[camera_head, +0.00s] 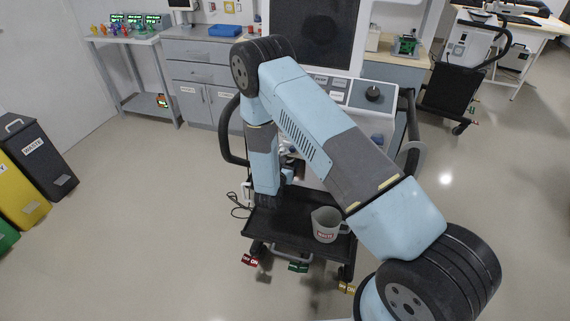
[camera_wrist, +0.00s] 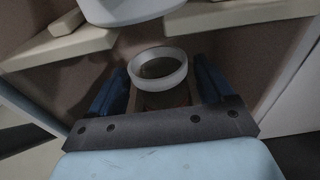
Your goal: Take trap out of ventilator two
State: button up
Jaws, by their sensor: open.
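The trap (camera_wrist: 135,63), a pale round cup with a thick white rim, shows in the wrist view. It sits below a white rounded part of the ventilator, in an opening of its housing. My gripper (camera_wrist: 160,85) is open, with one dark blue finger on each side of the cup. I cannot tell whether either finger touches it. In the head view the ventilator (camera_head: 368,94) stands in front of me, with a dark screen and a knob. My arm hides much of its front, and the trap is not clear there. I see no number on it.
A black tray (camera_head: 268,228) juts out low in front, carrying a white jug (camera_head: 325,226) with a red label. Dark handles flank the ventilator. Coloured tags hang near the wheels. Bins (camera_head: 37,150) stand at the left, a black cart (camera_head: 449,90) at the right.

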jog(key=shift+w+d, duration=0.1)
jog(key=shift+w, duration=0.25)
dwell(0.4)
jog(key=c, duration=0.9)
jog(key=shift+c, duration=0.2)
jog(key=shift+s+r, duration=0.15)
jog(key=shift+r, duration=0.3)
jog(key=f+v, duration=0.1)
jog(key=v, duration=1.2)
jog(key=shift+f, duration=0.3)
dwell(0.9)
